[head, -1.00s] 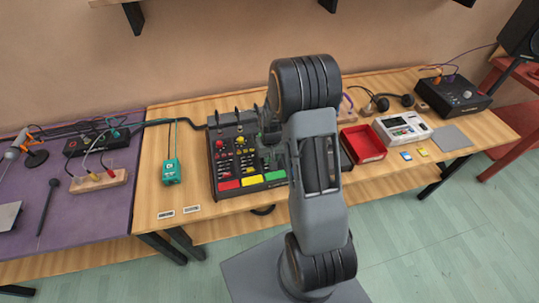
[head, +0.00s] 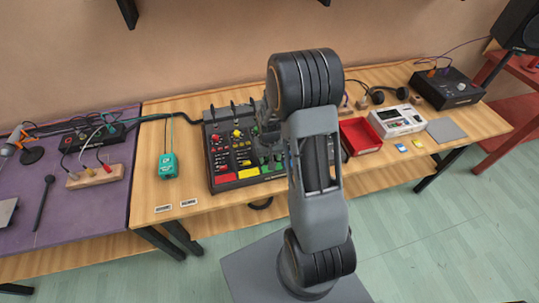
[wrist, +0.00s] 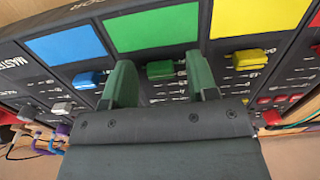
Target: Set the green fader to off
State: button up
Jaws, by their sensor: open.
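The mixer (head: 209,181) stands on the wooden bench. In the wrist view it fills the picture, with a large green pad (wrist: 151,28). The green fader cap (wrist: 160,70) sits below that pad in the picture, at the pad end of its visible track. My gripper (wrist: 158,76) is open, with one dark green finger on each side of the green cap and gaps between. I cannot tell how deep the fingertips reach. Small print beside the track is unreadable. In the head view my arm hides most of the gripper and the green channel.
Blue (wrist: 89,80) and yellow (wrist: 246,58) fader caps flank my fingers closely in the wrist view. A red tray (head: 360,137) and a white device (head: 398,121) stand right of the mixer. A teal box (head: 168,166) lies to its left.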

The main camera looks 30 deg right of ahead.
notch_tip(320, 180, up, 14)
jog(key=shift+b, duration=0.45)
jog(key=shift+f, duration=0.15)
dwell(0.4)
